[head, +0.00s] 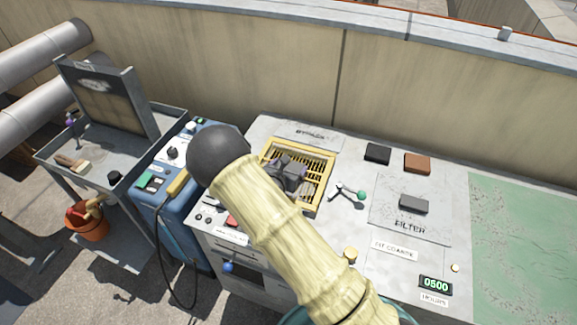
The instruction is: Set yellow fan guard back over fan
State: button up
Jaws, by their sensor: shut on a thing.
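The yellow fan guard (321,195) is a square slatted frame at the upper left of the grey condenser top (320,245). My gripper (288,176), dark grey, is over the middle of the guard and is shut on it. My pale yellow arm hides the guard's lower left part, and the fingertips are hard to make out. The fan is not clearly visible; only dark gaps show between the slats. I cannot tell whether the guard sits flush on the top or slightly above it.
Right of the guard lie a green-knobbed handle (348,191), a black block (377,153), a brown block (417,162) and a grey block (413,203) on the filter plate (395,221). A blue machine (153,208) and grey cart (70,160) stand left. A wall (220,70) runs behind.

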jog(key=shift+f+b, duration=0.35)
jog(key=shift+f, duration=0.4)
jog(key=shift+f+b, duration=0.45)
jog(key=shift+b, duration=0.05)
dwell(1.2)
jog(key=o, duration=1.2)
jog(key=shift+s, duration=0.1)
jog(key=v, duration=1.7)
jog(key=shift+a+r, duration=0.1)
jog(key=shift+r, duration=0.05)
